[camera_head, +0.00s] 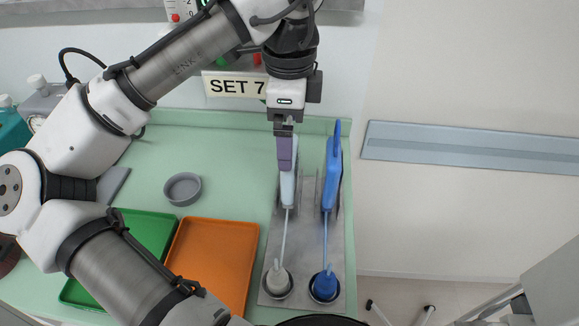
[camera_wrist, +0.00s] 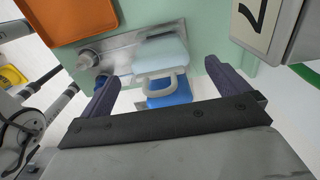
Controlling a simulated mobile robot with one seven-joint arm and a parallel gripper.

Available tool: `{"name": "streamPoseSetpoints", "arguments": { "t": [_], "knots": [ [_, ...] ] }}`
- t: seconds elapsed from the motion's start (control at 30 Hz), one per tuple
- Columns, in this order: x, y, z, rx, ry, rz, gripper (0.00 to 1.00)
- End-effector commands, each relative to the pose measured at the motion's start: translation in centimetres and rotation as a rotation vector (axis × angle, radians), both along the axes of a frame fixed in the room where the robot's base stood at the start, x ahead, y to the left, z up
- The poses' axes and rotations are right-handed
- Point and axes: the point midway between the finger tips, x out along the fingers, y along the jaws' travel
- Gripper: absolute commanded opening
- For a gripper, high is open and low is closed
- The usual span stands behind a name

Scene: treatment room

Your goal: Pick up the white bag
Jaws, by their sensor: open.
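The white bag (camera_head: 288,189) stands upright on the grey metal plate (camera_head: 307,240), a thin tube running from it toward the front. In the wrist view the white bag (camera_wrist: 160,52) shows its pale body and a loop handle. My gripper (camera_head: 286,152) is directly above it, pointing down, and its purple fingers hide the bag's top in the head view. In the wrist view my gripper (camera_wrist: 164,80) is open, with one finger on either side of the handle. I cannot tell whether the fingers touch the bag.
A blue bag (camera_head: 334,175) stands close to the right, with its tube ending at a blue piece (camera_head: 325,284) in a dark cup. A grey round bowl (camera_head: 183,188), an orange tray (camera_head: 213,262) and a green tray (camera_head: 146,232) are left. A "SET 7" sign (camera_head: 233,86) is behind.

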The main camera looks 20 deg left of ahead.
Motion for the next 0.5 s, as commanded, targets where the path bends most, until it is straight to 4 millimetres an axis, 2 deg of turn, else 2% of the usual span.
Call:
{"name": "streamPoseSetpoints", "arguments": {
  "t": [0.2,0.43,0.5],
  "knots": [
    [0.0,-0.1,-2.2,0.0,-0.001,0.001,1.0],
    [0.0,-0.1,-2.3,0.0,-0.002,0.0,1.0],
    [0.0,-0.1,-2.3,0.0,-0.002,0.001,0.91]
  ]
}}
